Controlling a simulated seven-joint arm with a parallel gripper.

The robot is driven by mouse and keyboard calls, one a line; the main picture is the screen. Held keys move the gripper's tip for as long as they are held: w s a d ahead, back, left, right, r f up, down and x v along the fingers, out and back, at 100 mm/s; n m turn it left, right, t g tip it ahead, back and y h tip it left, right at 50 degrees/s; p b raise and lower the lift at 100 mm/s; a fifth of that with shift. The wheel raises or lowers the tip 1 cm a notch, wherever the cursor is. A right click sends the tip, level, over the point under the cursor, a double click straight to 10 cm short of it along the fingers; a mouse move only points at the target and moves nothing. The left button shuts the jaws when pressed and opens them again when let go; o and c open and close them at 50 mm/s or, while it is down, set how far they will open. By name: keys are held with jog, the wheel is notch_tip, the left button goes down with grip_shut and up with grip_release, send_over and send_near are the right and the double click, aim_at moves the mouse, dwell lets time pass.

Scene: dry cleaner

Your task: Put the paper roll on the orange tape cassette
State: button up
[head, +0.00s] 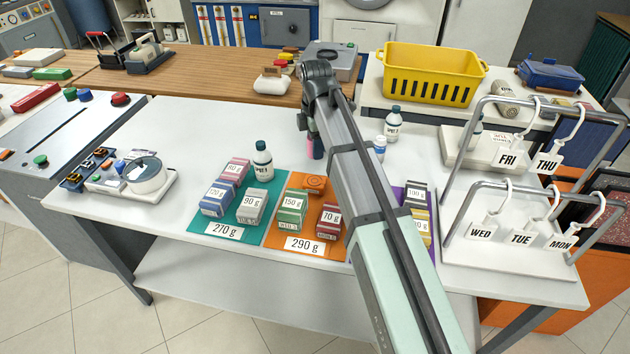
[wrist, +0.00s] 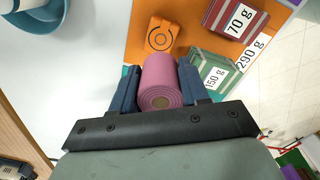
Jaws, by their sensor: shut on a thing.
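The paper roll (wrist: 160,82) is pink and wound in a spiral. It sits between the two blue fingers of my gripper (wrist: 159,72), which is shut on it. In the head view the roll (head: 318,149) shows as a small pink patch beside my arm, partly hidden. The orange tape cassette (wrist: 161,35) with a dark ring mark lies on the orange mat, just ahead of the roll in the wrist view. In the head view the cassette (head: 314,183) lies at the mat's back. I cannot tell the exact height of the roll above the mat.
A green 150 g box (head: 292,207) and a dark red 70 g box (head: 329,221) stand on the orange mat (head: 280,225) close to the cassette. My arm hides part of the purple mat.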

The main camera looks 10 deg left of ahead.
aim_at(315, 181)
jog(key=shift+f, duration=5)
jog(key=shift+f, duration=0.15)
jog(key=o, duration=1.1)
jog(key=shift+c, duration=0.2)
jog(key=shift+r, duration=0.2)
notch_tip(315, 181, up, 12)
